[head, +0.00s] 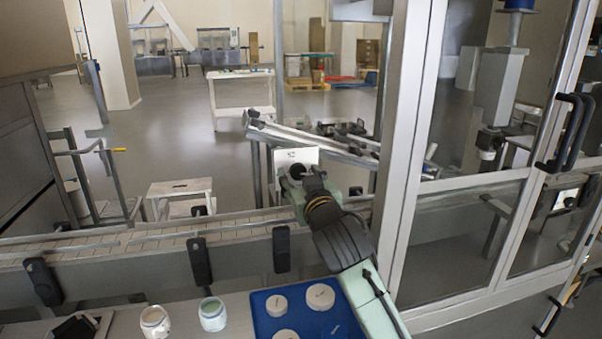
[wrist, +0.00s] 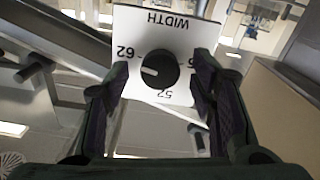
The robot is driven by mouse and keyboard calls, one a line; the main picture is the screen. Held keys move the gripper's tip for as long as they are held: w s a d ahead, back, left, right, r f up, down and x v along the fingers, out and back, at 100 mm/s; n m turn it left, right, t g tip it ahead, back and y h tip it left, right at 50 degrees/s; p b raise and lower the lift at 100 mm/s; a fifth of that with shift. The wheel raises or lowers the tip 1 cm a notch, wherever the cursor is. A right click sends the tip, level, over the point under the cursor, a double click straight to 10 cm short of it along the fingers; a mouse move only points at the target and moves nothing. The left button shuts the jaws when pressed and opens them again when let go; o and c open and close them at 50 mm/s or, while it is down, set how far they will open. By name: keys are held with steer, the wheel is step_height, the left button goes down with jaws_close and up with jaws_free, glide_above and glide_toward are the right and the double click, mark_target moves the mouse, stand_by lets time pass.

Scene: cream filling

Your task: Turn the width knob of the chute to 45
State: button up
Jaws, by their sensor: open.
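The white width plate (wrist: 185,40) faces me in the wrist view, with the word WIDTH upside down at its top. A 62 mark is at the left and an upside-down 52 is below the knob. The right-hand mark is partly hidden by a finger. My gripper (wrist: 160,82) is open, with one finger on each side of the knob and gaps to it. In the head view, my gripper (head: 298,178) is in front of the white plate (head: 304,156).
The conveyor (head: 150,238) runs across below the plate. Two jars (head: 212,314) and a blue tray (head: 263,322) with white round pieces are in front. A glass-panelled frame (head: 415,150) stands close to the right of my arm. Metal rails (head: 310,138) lie behind the plate.

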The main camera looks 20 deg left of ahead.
steer(key=c, duration=1.1)
steer(key=shift+c, duration=0.2)
